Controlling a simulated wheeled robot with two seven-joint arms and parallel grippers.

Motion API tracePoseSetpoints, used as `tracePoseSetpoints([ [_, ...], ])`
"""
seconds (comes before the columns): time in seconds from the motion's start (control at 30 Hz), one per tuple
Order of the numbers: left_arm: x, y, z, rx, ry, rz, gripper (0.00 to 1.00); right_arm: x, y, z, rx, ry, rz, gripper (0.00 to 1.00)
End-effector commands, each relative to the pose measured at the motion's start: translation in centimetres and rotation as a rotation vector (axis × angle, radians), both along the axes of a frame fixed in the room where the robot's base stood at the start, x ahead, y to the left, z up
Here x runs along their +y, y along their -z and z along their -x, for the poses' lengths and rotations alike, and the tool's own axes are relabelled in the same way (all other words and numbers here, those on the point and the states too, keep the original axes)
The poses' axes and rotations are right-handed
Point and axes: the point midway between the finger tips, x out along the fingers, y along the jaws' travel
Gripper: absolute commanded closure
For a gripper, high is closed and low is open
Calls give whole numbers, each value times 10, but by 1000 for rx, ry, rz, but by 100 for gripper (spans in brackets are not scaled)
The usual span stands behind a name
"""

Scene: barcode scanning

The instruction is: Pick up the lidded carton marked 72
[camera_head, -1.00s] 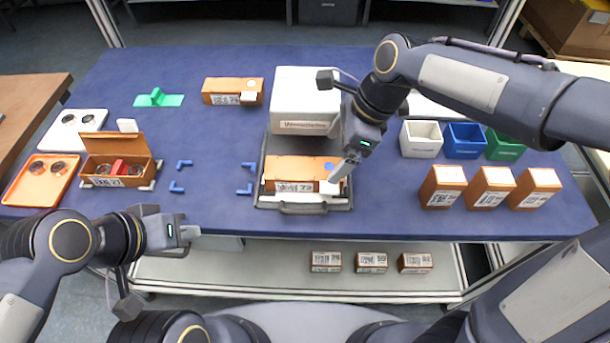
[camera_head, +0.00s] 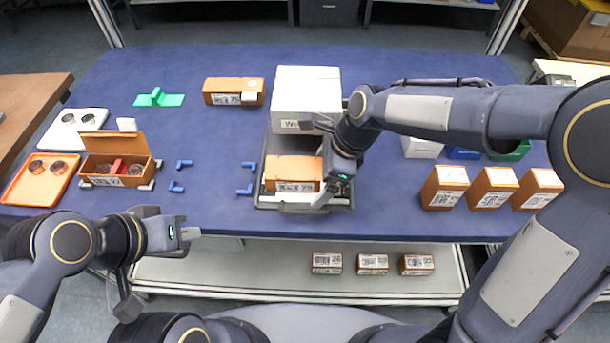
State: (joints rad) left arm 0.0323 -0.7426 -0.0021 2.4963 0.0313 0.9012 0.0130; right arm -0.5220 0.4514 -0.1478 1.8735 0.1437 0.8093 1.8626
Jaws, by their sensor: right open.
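The lidded carton marked 72 (camera_head: 291,170), brown with a white label on its front, lies on the grey tray of the white machine (camera_head: 305,88). Its label is small and only partly legible now. My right gripper (camera_head: 326,194) is low at the carton's right end, with its body covering that end. It is open; whether a finger touches the carton is hidden. My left gripper (camera_head: 190,234) is in front of the table's left front edge, away from the carton. Its fingertips are too small to show whether they are apart.
An open brown box (camera_head: 117,180) with items inside stands at left. Another brown carton (camera_head: 226,92) lies behind, left of the machine. Several blue corner brackets (camera_head: 176,187) mark a clear area left of the tray. Three upright cartons (camera_head: 491,188) stand at right.

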Motion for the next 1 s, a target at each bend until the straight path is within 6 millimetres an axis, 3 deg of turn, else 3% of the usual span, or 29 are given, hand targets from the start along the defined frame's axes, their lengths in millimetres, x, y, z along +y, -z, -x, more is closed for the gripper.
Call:
tracePoseSetpoints([
  [0.03,0,0,0,0,0,0,100,0,0,0,0,0,0,13],
  [0.27,0,0,0,0,0,0,100,0,-1,0,-1,-1,-1,42],
  [0.63,0,-1,0,0,0,0,100,0,-8,-1,-3,-1,-1,42],
  [0.87,0,-5,0,0,0,0,100,1,-33,-1,-5,-1,-2,42],
  [1.0,0,-5,0,0,0,0,100,-2,-51,14,-6,-3,-3,42],
])
